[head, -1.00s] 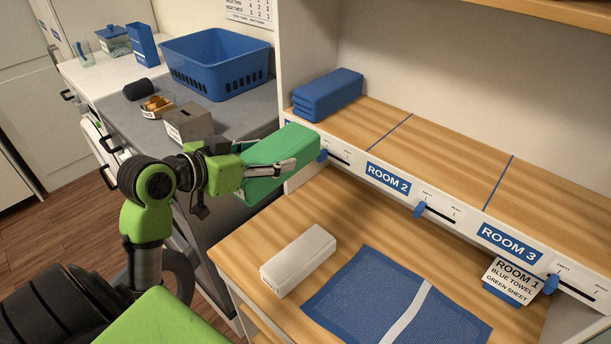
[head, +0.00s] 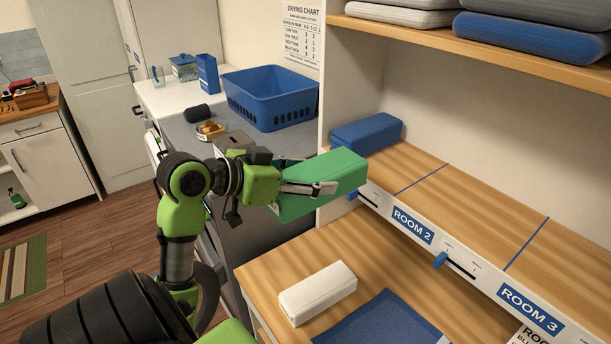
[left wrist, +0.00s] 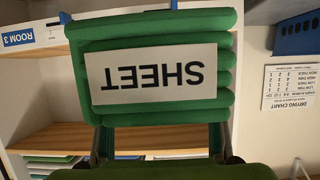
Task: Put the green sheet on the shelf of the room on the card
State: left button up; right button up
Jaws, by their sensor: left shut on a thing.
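The green sheet (head: 318,182) is a folded bundle. My left gripper (head: 308,188) is shut on it and holds it up at the front of the shelf's left end. In the left wrist view the sheet (left wrist: 155,110) fills the middle, with an upside-down SHEET label. The card (head: 524,336) is cut off at the bottom edge; only its top lines show. The shelf (head: 415,165) is split by blue lines. A folded blue towel (head: 366,132) lies in its leftmost section, whose label is hidden behind the sheet. My right gripper is not in view.
A white folded bundle (head: 318,292) and a blue mat (head: 380,322) lie on the lower counter. Folded items (head: 530,38) lie on the upper shelf. A blue basket (head: 270,97) stands behind my arm. The leftmost section has bare wood beside the towel.

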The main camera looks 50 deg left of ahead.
aim_at(351, 160)
pick_arm(q)
jog(key=w, duration=0.3)
jog(key=w+d+p, duration=0.1)
jog(key=w, duration=0.3)
jog(key=w+p, duration=0.1)
jog(key=w, duration=0.3)
jog(key=shift+w+d+f, duration=0.1)
jog(key=shift+d+f, duration=0.15)
jog(key=shift+f, duration=0.05)
jog(key=w, duration=0.6)
jog(key=w+d, duration=0.1)
jog(key=w, duration=0.5)
jog(key=w+d+f, duration=0.1)
jog(key=w, duration=0.4)
jog(key=shift+w+d, duration=0.2)
jog(key=shift+w, duration=0.2)
jog(key=shift+f+b, duration=0.5)
jog(key=shift+f, duration=0.3)
jog(key=shift+s+f, duration=0.15)
jog(key=shift+f, duration=0.3)
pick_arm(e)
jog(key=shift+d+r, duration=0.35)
pick_arm(q)
jog(key=shift+f+b, duration=0.25)
jog(key=shift+b, duration=0.05)
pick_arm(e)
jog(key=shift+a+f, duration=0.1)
